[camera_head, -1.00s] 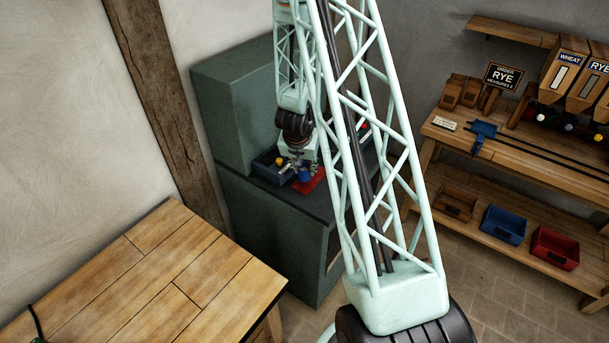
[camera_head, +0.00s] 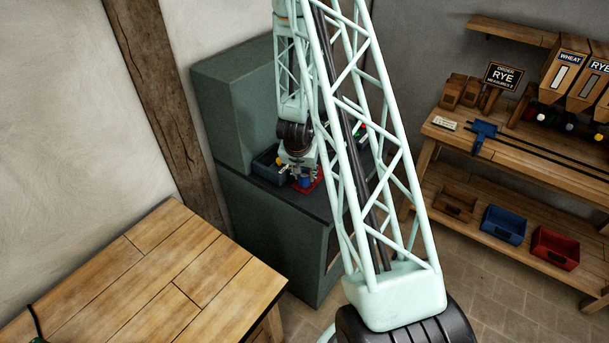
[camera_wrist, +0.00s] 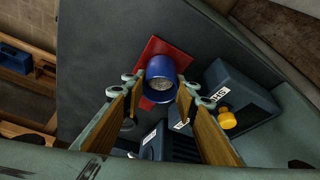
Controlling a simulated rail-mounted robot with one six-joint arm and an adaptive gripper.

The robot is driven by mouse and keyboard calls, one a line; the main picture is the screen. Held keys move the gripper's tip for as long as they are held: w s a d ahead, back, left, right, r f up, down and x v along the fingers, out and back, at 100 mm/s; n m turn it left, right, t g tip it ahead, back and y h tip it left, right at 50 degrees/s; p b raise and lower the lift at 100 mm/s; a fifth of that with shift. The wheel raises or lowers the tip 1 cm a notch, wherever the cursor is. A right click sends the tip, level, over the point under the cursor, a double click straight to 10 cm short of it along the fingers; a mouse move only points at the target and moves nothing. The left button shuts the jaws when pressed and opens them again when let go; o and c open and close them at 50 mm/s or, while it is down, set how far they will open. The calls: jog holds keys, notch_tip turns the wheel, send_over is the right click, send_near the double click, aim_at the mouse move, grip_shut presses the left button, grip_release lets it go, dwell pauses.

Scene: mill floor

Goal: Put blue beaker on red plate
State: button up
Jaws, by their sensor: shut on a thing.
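The blue beaker (camera_wrist: 160,76) is upright between my fingertips in the wrist view, its open mouth facing the camera. My gripper (camera_wrist: 160,88) is shut on it, one finger on each side. The red plate (camera_wrist: 152,48) lies flat on the dark cabinet top, behind and around the beaker in this view. The beaker is over the plate; I cannot tell whether its base touches it. In the head view the beaker (camera_head: 304,182) shows below my gripper (camera_head: 301,173), with part of the red plate (camera_head: 318,179) beside it.
Another dark labelled box (camera_wrist: 182,142) is between the fingers, nearer the wrist. The dark top (camera_wrist: 100,50) left of the plate is clear. A wooden table (camera_head: 150,275) stands in front.

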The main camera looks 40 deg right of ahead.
jog(key=o, duration=0.9)
jog(key=shift+r, duration=0.15)
jog(key=shift+p+v, duration=0.75)
jog(key=shift+v, duration=5.2)
jog(key=shift+a, duration=0.1)
